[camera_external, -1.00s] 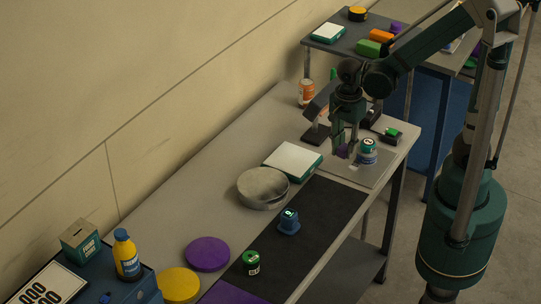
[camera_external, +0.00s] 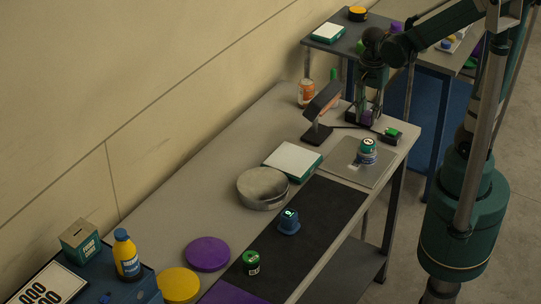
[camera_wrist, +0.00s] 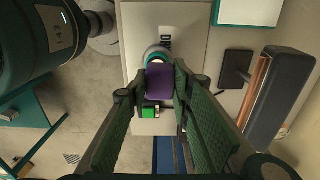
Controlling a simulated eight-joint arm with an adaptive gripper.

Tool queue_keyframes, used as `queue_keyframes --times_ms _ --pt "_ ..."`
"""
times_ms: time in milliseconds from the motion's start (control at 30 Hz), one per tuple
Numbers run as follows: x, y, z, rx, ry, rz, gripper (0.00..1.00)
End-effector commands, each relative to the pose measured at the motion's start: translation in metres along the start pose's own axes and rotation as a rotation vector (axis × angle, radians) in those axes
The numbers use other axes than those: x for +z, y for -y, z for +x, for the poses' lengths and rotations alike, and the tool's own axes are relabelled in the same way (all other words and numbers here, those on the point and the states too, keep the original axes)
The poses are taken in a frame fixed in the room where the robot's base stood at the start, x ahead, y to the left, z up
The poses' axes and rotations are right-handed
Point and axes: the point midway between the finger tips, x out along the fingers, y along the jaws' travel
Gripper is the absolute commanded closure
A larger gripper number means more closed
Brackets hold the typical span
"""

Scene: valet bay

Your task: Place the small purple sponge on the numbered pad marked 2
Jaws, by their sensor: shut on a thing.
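My gripper (camera_external: 368,112) is shut on the small purple sponge (camera_external: 367,118). In the external view it hangs over the far end of the long grey table, beyond the striped can (camera_external: 367,152). In the wrist view the sponge (camera_wrist: 160,80) sits between the two fingertips (camera_wrist: 161,92) and partly covers the can (camera_wrist: 157,54). I cannot make out a pad marked 2 in either view.
A dark tilted device (camera_external: 322,100) on a stand is left of my gripper. A black box with a green top (camera_external: 391,137) is to its right. A white-topped block (camera_external: 292,160), round metal tray (camera_external: 262,187) and black mat (camera_external: 320,215) lie nearer.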

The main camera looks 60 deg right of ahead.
Motion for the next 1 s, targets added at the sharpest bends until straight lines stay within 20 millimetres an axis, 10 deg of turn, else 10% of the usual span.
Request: queue_keyframes --times_ms 1000 --pt "-0.017 -0.005 0.010 0.000 0.000 -0.018 0.84"
